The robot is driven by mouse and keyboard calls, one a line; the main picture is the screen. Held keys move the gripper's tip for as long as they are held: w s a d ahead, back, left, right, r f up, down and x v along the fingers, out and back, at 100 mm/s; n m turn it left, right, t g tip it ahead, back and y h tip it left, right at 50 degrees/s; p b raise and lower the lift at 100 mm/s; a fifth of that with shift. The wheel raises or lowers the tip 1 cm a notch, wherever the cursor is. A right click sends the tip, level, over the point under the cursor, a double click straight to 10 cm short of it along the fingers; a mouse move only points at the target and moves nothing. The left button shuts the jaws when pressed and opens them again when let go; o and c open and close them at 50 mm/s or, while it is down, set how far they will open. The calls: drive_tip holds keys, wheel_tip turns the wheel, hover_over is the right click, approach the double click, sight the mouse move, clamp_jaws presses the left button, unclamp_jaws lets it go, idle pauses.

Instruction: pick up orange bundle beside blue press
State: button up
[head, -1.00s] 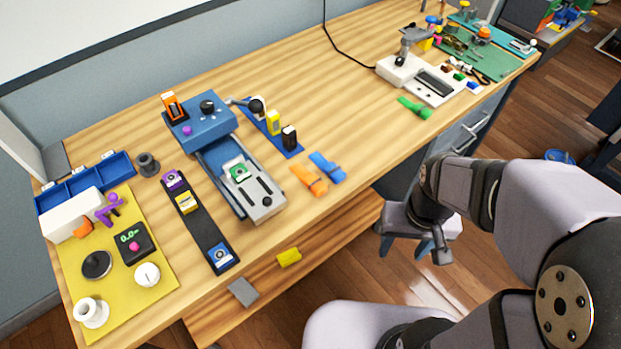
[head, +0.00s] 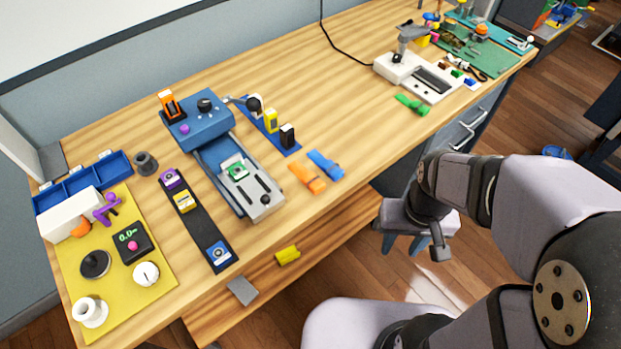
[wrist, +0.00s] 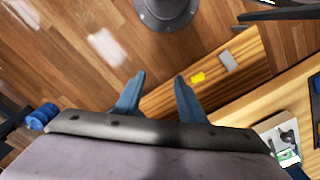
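The orange bundle (head: 307,178) lies flat on the wooden bench, just right of the blue press (head: 228,165). A blue bundle (head: 326,164) lies close along its right side. The press has a blue body and a grey front end, with a green-marked piece on its bed. My gripper (head: 408,246) hangs off the bench's front edge, to the right of and below the orange bundle in the head view. Its blue fingers are apart with nothing between them, as the wrist view (wrist: 157,88) also shows. The orange bundle is out of the wrist view.
A green bundle (head: 412,104) lies near a white sealer (head: 418,78) at the right. A black strip (head: 196,222) and a yellow mat (head: 118,285) are left of the press. A lower shelf (head: 325,250) holds a yellow block (head: 287,255). Bench right of the bundles is clear.

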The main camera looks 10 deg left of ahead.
drive_tip(key=w+d+f+n+t+p, duration=0.2)
drive_tip(key=w+f+t, duration=0.15)
drive_tip(key=w, duration=0.45)
drive_tip(key=n+t+y+p, duration=0.4)
drive_tip(key=n+t+y, duration=0.25)
drive_tip(key=y, duration=0.35)
approach(311, 178)
drive_tip(key=shift+n+b+x, duration=0.25)
drive_tip(key=shift+b+x, duration=0.2)
drive_tip(key=shift+x, duration=0.95)
drive_tip(key=shift+w+a+p, duration=0.35)
drive_tip(key=shift+a+p, duration=0.05)
drive_tip(key=shift+p, duration=0.1)
drive_tip(key=shift+p+x, duration=0.85)
drive_tip(key=shift+x, duration=1.3)
drive_tip(key=shift+d+f, duration=0.15)
drive_tip(key=c, duration=0.8)
